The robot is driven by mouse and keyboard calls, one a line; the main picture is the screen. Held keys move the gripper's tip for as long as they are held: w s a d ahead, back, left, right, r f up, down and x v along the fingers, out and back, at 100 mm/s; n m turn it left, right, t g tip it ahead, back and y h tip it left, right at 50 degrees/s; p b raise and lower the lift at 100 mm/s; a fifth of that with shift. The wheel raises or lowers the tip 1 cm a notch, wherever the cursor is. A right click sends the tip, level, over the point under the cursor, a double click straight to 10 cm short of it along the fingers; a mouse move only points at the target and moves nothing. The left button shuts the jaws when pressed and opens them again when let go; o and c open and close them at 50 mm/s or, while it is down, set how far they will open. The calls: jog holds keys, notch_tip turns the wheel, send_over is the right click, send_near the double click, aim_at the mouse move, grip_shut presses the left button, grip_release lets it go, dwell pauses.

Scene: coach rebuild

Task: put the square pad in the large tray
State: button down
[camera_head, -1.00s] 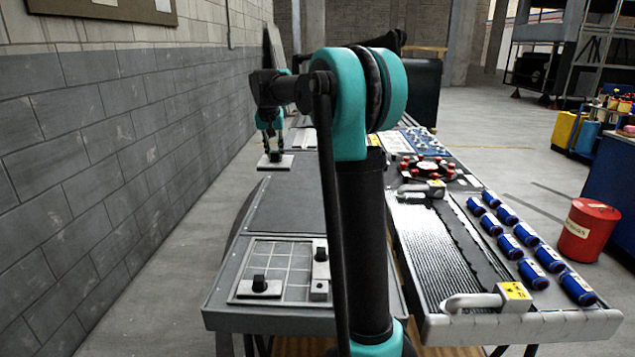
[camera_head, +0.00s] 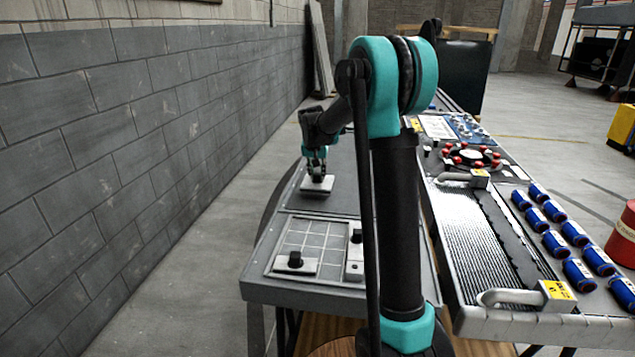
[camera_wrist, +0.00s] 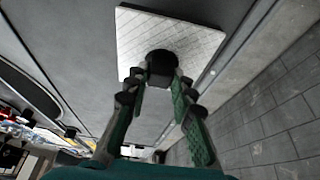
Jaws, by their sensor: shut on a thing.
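The square pad (camera_head: 318,187) is a pale flat plate with a black knob. My gripper (camera_head: 316,172) is shut on that knob, with the pad hanging level below it. The wrist view shows the pad (camera_wrist: 150,32) and the black knob between my fingertips (camera_wrist: 158,82). The pad is over the dark part of the bench, just beyond the gridded tray; any gap beneath it is hard to judge. The large tray appears to be this shallow gridded tray (camera_head: 304,238) at the bench's near end.
A ribbed metal panel with handles (camera_head: 470,240) lies to the right, beside several blue cylinders (camera_head: 554,244). A round piece with red knobs (camera_head: 470,158) is farther back. A block wall (camera_head: 150,130) runs along the left. The dark bench surface (camera_head: 345,203) near the pad is clear.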

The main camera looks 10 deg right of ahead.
aim_at(317, 178)
jog(key=shift+f, duration=1.75)
jog(key=shift+f, duration=0.1)
jog(key=c, duration=1.3)
grip_release()
jog(key=v, duration=1.2)
